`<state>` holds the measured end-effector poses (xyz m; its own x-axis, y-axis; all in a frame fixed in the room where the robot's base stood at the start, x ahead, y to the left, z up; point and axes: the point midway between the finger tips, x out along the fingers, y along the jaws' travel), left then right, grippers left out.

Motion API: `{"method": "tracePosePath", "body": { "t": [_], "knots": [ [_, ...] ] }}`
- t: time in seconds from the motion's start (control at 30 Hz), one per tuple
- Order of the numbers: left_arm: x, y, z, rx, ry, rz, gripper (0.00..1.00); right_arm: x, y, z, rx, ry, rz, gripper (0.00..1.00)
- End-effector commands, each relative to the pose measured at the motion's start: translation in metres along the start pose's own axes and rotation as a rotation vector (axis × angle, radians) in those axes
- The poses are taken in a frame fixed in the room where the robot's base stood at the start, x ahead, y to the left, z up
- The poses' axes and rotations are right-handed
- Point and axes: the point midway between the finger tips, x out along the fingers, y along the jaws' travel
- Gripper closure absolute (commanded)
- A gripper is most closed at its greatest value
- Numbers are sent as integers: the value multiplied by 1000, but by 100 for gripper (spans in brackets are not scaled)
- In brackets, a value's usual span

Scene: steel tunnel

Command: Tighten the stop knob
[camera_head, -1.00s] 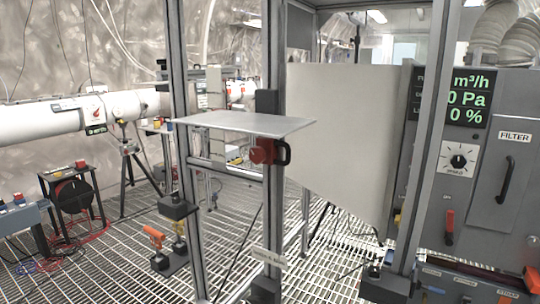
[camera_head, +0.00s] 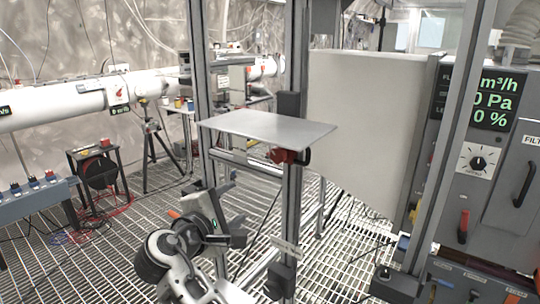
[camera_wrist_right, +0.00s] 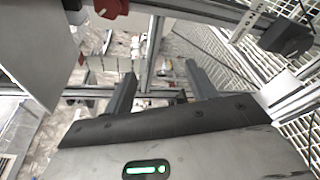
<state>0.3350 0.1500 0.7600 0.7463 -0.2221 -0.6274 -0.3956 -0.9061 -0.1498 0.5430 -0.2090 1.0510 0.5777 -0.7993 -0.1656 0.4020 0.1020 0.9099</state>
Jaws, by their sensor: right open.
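A red knob (camera_head: 283,156) with a dark part at its right side sits on the aluminium post (camera_head: 292,200), just under a grey shelf plate (camera_head: 268,128). The plate hides its top in the head view. A red part, which looks like the same knob, shows at the top of the right wrist view (camera_wrist_right: 112,8). My right gripper (camera_head: 236,214) is below and left of the knob in the head view, apart from it. Its two dark fingers (camera_wrist_right: 160,84) are spread in the wrist view, with nothing held between them. My left gripper is not in view.
A frame of upright posts surrounds the plate. A pale panel (camera_head: 362,125) hangs right of it. A grey cabinet (camera_head: 500,180) with a dial, red handle and display stands at the right. Grating floor (camera_head: 110,250) is open at the lower left.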

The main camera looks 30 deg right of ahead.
Motion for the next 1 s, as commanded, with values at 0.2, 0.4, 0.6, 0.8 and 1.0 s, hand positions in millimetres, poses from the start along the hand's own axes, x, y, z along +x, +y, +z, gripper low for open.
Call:
{"method": "tracePosePath", "body": {
  "t": [0.2, 0.4, 0.6, 0.8, 1.0],
  "knots": [
    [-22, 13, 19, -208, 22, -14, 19, -45, 41, 36, -262, -237, 18, 44],
    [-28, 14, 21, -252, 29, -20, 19, -47, 48, 47, -321, -291, 12, 44],
    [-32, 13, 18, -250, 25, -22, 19, -15, 52, 57, -318, -293, 15, 44],
    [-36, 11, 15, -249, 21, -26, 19, 28, 55, 69, -318, -292, 14, 44],
    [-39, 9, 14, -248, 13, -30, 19, 67, 57, 80, -318, -290, 15, 44]
  ]
}}
